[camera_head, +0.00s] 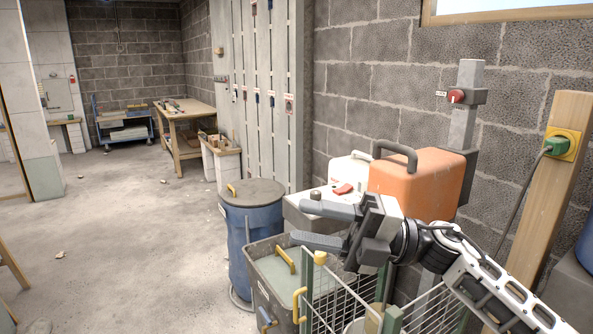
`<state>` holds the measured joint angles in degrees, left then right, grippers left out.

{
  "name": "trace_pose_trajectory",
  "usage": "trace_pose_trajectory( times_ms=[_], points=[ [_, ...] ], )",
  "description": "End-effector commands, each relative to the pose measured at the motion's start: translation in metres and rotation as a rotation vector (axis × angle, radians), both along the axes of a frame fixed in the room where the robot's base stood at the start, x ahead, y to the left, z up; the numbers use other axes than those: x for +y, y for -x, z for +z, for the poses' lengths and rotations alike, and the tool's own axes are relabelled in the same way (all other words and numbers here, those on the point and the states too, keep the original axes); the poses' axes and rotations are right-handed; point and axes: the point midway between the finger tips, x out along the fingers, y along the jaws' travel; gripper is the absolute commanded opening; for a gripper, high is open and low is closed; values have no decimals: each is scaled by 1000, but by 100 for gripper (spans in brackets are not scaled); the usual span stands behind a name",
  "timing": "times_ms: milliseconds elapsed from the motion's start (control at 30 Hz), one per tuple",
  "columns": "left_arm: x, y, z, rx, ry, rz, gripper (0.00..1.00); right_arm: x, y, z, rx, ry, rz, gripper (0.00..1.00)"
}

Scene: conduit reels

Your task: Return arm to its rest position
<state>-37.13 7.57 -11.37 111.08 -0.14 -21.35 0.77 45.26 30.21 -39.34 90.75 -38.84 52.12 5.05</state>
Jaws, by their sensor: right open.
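My right gripper (325,226) is at the lower right of the head view, its arm coming in from the right edge. Its two dark fingers point left and stand apart, with nothing visible between them. It shows in front of a pale box-like unit and above a grey bin (262,270); whether it touches either cannot be told. My left gripper is not in view.
A blue barrel (250,240) with a grey lid stands left of the gripper. An orange case (425,185) and a wire mesh cage (345,295) are close to the arm. A wooden post (548,190) with a green plug is at right. The floor at left is mostly clear.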

Motion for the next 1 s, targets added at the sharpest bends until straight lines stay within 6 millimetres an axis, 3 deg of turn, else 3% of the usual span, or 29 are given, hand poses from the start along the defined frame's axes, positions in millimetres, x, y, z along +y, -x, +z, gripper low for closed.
trace_pose_trajectory(
  times_ms=[167,267,333,467,600,700,800,900,1000],
  points=[
    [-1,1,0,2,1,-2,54,-9,-10,-65,445,-333,-236,41],
    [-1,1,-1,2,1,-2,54,-29,-12,-117,711,-470,-404,41],
    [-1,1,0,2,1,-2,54,-45,-7,-163,909,-545,-531,41],
    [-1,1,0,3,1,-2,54,-77,25,-252,1262,-636,-769,41],
    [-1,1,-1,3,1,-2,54,-104,82,-333,1584,-671,-989,41],
    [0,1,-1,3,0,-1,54,-117,125,-374,1762,-672,-1112,41],
    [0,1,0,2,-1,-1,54,-125,159,-399,1884,-665,-1196,41],
    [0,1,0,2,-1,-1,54,-129,179,-412,1955,-658,-1243,41],
    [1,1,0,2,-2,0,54,-131,187,-417,1981,-654,-1262,41]
  ],
)
